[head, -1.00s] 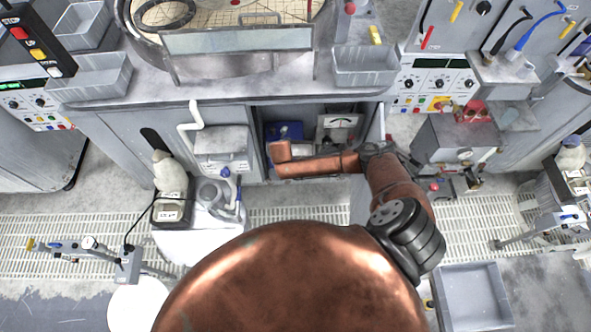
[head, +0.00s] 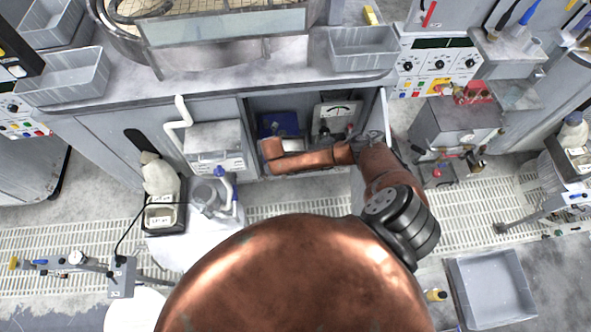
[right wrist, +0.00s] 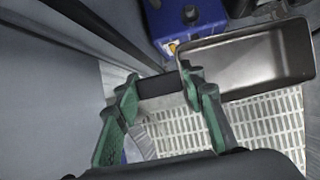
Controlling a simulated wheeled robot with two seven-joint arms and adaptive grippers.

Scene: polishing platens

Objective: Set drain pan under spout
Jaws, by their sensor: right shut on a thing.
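The drain pan (right wrist: 255,65) is a rectangular metal pan with a dark handle, seen in the right wrist view. My right gripper (right wrist: 158,86) has green fingers shut on that handle, with the pan beyond it to the right. In the head view my right arm reaches into the open cabinet under the counter, and its gripper is hidden there. My left gripper is not in view.
A blue container (right wrist: 190,18) stands close to the pan inside the cabinet. A gauge box (head: 337,116) is at the cabinet's right, near the open door (head: 384,112). A white drum (head: 180,240) stands left of the opening. A grey tray (head: 493,290) lies at lower right.

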